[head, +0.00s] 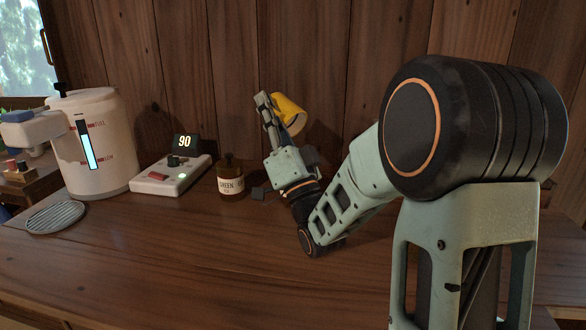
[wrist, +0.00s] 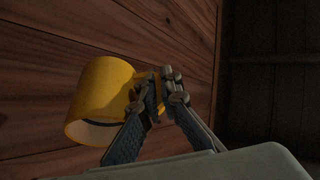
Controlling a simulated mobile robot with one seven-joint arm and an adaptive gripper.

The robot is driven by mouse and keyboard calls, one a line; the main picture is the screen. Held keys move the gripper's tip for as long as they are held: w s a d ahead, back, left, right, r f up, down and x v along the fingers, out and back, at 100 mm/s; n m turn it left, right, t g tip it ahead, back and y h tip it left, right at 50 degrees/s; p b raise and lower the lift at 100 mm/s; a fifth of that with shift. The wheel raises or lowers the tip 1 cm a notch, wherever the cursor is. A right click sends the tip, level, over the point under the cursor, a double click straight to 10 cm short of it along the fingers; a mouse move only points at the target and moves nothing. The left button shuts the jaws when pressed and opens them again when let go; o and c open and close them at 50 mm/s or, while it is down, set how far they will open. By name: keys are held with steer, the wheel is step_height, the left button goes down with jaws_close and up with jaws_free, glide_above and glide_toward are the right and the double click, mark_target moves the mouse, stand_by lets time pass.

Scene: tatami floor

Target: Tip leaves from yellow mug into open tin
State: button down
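The yellow mug (head: 290,112) is held up in the air near the wooden wall, tilted on its side. My gripper (head: 264,104) is beside it. In the wrist view, the fingers (wrist: 164,82) are closed together at the mug's handle side, and the mug (wrist: 98,92) hangs off to the left with its pale-lined opening facing down-left. I cannot see any leaves in it. A brown container labelled GREEN (head: 230,184) stands upright on the table, left of my gripper's wrist. I see no clearly open tin; my arm hides part of the table.
A white boiler (head: 103,150) with a level gauge stands at the left, with a round grey grille (head: 55,217) before it. A white scale-like unit (head: 170,176) and a display reading 90 (head: 185,142) are beside it. The front table is clear.

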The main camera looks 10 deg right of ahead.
steer(key=shift+s+d+r+m+t, duration=0.15)
steer(key=shift+s+r+m+t, duration=0.15)
steer(key=shift+r+t, duration=0.35)
steer(key=shift+s+d+r, duration=0.1)
steer(key=shift+r, duration=0.25)
steer(key=shift+f, duration=0.1)
stand_by(0.7)
steer(key=w+a+f+n+g+h+p, duration=0.1)
steer(key=f+g+p, duration=0.4)
steer(key=p, duration=0.5)
steer(key=w+a+f+n+g+h+p, duration=0.2)
steer(key=w+f+g+p, duration=0.3)
steer(key=g+p, duration=0.3)
steer(key=shift+w+a+n+p, duration=0.35)
steer(key=shift+a+n+p, duration=0.25)
steer(key=shift+p, duration=0.45)
steer(key=shift+a+f+g+p, duration=0.15)
steer(key=shift+g+p, duration=0.1)
steer(key=shift+p, duration=0.15)
steer(key=shift+w+g+h+p, duration=0.15)
steer(key=shift+g+h+p, duration=0.3)
steer(key=shift+p, duration=0.8)
